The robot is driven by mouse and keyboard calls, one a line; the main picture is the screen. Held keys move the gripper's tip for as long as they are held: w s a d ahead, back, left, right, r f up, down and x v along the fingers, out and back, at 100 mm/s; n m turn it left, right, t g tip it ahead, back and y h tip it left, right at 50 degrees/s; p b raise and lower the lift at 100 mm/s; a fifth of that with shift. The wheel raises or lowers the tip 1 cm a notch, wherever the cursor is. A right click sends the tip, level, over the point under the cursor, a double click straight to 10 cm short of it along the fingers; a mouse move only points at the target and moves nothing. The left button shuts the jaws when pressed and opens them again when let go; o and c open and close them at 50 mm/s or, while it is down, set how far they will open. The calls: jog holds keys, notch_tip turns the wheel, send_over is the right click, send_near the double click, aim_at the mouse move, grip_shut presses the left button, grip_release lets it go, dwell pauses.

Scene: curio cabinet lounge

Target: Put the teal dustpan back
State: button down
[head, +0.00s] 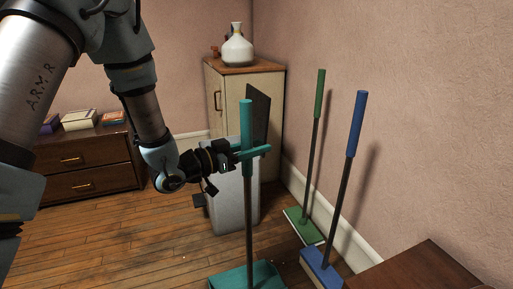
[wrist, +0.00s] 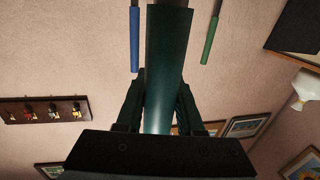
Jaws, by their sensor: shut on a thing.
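The teal dustpan (head: 249,220) stands upright in the head view, with a long dark shaft, a teal grip at the top and a teal pan at the bottom edge. The pan is partly cut off by the frame, so I cannot tell whether it touches the floor. My gripper (head: 256,151) is shut on its teal grip. In the wrist view, the teal grip (wrist: 167,70) runs between the two fingers of my gripper (wrist: 160,105).
A green-handled tool (head: 314,150) and a blue-handled tool (head: 343,180) stand near the right wall. A grey bin (head: 228,200) is behind the dustpan, before a cabinet (head: 232,88) with a white vase (head: 238,50). A brown table corner (head: 425,268) is at lower right; a drawer chest (head: 85,165) is left.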

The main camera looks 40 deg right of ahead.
jog(key=c, duration=0.5)
grip_release()
jog(key=shift+c, duration=0.2)
jog(key=w+a, duration=0.2)
jog(key=a, duration=1)
jog(key=shift+w, duration=0.15)
